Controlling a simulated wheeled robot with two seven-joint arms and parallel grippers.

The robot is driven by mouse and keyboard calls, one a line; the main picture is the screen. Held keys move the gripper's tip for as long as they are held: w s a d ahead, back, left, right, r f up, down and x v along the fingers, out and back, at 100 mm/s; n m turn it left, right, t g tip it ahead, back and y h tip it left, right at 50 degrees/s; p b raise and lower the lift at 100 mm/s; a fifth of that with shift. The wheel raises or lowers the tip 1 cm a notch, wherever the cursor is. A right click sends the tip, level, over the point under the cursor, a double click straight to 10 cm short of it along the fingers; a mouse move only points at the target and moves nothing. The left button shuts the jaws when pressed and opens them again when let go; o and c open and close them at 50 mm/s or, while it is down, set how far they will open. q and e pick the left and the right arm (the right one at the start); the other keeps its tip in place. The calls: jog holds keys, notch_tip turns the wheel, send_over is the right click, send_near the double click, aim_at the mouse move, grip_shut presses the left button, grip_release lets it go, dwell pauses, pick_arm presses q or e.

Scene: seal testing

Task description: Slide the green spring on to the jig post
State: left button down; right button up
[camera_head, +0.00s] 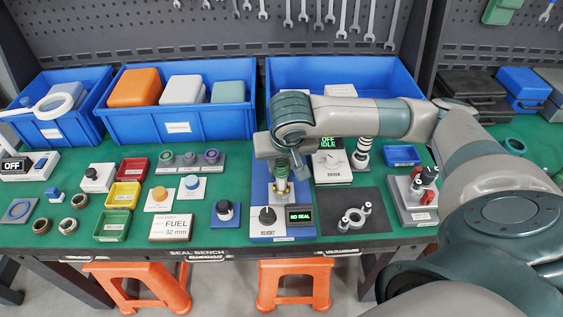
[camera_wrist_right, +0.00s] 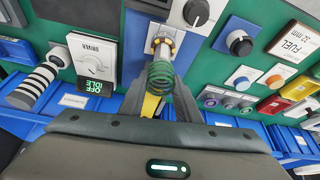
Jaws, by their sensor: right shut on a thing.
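My right gripper (camera_head: 282,168) is above the blue test jig (camera_head: 259,192) and points down. In the right wrist view its fingers (camera_wrist_right: 160,88) are shut on the green spring (camera_wrist_right: 160,76), whose coils show between the fingertips. My left gripper is not in view.
A height knob (camera_head: 267,216) and a "NO SEAL" display (camera_head: 300,215) sit at the jig's front. The driver box (camera_head: 332,168) and a striped cylinder (camera_head: 363,151) stand to the right. A rack of seals (camera_head: 190,161) lies left. Blue bins (camera_head: 190,124) line the back.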

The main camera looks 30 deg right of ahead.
jog(key=shift+s+d+f+b, duration=0.1)
jog(key=shift+d+f+b, duration=0.2)
jog(key=shift+f+b, duration=0.25)
dwell(0.4)
jog(key=o, duration=1.2)
jog(key=shift+f, duration=0.1)
jog(key=shift+c, duration=0.2)
jog(key=shift+d, duration=0.1)
jog(key=shift+a+r+p, duration=0.25)
jog(key=shift+r+p, duration=0.1)
jog(key=shift+r, duration=0.75)
jog(key=shift+a+r+p, duration=0.2)
jog(key=shift+r+p, duration=0.15)
jog(key=shift+r, duration=0.7)
jog(key=shift+r+p, duration=0.6)
jog(key=shift+r, duration=1.15)
